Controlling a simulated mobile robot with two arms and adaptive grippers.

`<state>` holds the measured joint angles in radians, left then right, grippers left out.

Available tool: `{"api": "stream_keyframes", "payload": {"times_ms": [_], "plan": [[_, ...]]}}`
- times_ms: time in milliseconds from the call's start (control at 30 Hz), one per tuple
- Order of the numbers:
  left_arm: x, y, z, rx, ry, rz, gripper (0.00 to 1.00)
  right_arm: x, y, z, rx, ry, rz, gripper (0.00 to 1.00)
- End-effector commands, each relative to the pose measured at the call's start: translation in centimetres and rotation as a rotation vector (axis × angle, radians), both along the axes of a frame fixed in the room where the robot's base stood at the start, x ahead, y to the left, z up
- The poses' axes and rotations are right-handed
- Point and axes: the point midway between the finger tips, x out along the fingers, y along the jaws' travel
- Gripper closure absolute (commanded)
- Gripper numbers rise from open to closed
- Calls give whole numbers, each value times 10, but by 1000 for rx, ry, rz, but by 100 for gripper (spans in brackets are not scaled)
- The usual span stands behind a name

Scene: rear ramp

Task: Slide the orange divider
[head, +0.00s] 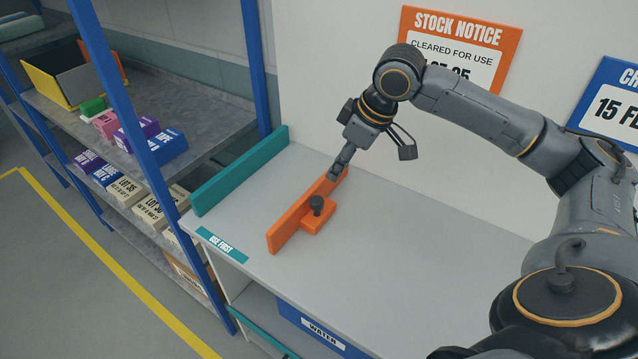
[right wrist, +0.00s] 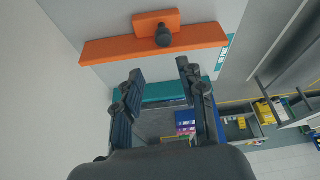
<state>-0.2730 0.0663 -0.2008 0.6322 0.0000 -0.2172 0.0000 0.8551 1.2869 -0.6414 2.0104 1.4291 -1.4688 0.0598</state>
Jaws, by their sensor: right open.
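The orange divider (head: 290,222) stands upright on the light grey worktop (head: 400,255). A block with a dark knob (head: 317,203) projects from its right side. My right gripper (head: 336,172) points down and overlaps the divider's far end in the head view; I cannot tell its exact height. In the right wrist view, my right gripper (right wrist: 157,75) is open and empty, and the divider (right wrist: 112,48) and its knob (right wrist: 164,36) lie beyond the fingertips, not between them. My left gripper is not in view.
A teal upright board (head: 240,170) stands left of the divider. A teal "USE FIRST" label (head: 222,244) marks the worktop's near edge. A white wall (head: 335,45) rises behind. Blue-posted shelving (head: 115,85) with boxes stands at left. The worktop right of the divider is clear.

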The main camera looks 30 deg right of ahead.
Motion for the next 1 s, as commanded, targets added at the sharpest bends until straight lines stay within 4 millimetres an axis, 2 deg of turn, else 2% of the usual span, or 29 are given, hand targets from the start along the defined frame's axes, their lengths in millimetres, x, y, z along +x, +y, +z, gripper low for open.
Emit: {"api": "stream_keyframes", "payload": {"times_ms": [167, 300, 400, 533, 700, 800, 1000], "plan": [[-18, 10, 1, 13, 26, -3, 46, 7, 5, -23, 1, 6, 3, 60], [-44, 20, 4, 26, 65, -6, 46, 17, 11, -51, 1, 6, 3, 60], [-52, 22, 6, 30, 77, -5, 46, 25, 14, -71, 1, 5, 2, 60], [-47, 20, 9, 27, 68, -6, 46, 34, 18, -94, 1, 4, 1, 60], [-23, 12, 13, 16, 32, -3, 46, 42, 22, -115, 0, 3, 2, 60], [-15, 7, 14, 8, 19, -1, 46, 44, 23, -122, 1, 2, 2, 60], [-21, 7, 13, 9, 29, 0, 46, 45, 23, -126, -1, 1, 2, 60]]}}
